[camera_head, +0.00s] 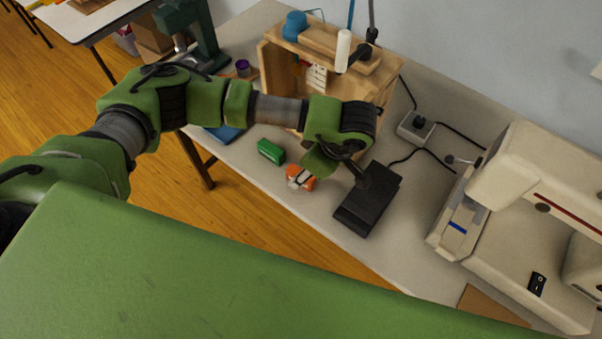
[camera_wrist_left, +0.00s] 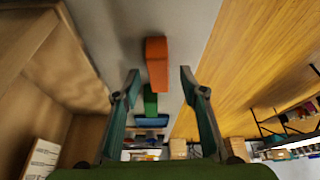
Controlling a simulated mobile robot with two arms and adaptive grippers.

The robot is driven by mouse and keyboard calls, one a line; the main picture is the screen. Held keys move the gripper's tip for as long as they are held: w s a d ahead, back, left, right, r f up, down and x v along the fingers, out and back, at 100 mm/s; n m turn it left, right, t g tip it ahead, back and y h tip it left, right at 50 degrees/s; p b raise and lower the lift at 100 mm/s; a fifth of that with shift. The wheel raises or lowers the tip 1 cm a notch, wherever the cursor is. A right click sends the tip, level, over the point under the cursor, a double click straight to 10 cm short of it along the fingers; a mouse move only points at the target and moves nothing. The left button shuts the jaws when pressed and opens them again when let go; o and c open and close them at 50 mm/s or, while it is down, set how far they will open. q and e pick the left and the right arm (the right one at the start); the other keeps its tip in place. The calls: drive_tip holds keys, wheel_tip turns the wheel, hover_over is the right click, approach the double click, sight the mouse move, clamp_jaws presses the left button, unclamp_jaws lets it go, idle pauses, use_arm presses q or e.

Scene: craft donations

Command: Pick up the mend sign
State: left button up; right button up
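No lettering is readable, so I cannot tell for certain which thing is the mend sign. A small orange block (camera_head: 308,184) lies on the table below my left gripper (camera_head: 297,180), partly hidden by its fingers. In the left wrist view the orange block (camera_wrist_left: 156,62) shows between the two spread, empty fingers of my left gripper (camera_wrist_left: 159,76); I cannot tell whether they touch it. A green block (camera_head: 271,151) lies to its left. A white card with markings (camera_head: 316,77) is in the wooden cubby and also shows in the left wrist view (camera_wrist_left: 40,158). My right gripper is not in view.
The wooden cubby (camera_head: 281,72) stands behind my left arm. A black foot pedal (camera_head: 369,203) is just right of the gripper. A cream sewing machine (camera_head: 525,185) fills the right side. A blue flat item (camera_head: 224,133) lies near the table's front edge.

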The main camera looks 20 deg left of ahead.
use_arm(q)
drive_tip(key=shift+x, duration=1.1)
drive_tip(key=shift+w+f, duration=0.1)
drive_tip(key=shift+f, duration=0.1)
clamp_jaws()
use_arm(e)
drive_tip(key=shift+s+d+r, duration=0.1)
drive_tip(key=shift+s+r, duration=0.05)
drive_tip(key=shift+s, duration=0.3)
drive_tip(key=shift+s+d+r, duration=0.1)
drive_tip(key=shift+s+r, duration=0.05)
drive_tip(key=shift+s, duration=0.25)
use_arm(q)
drive_tip(key=shift+r, duration=0.15)
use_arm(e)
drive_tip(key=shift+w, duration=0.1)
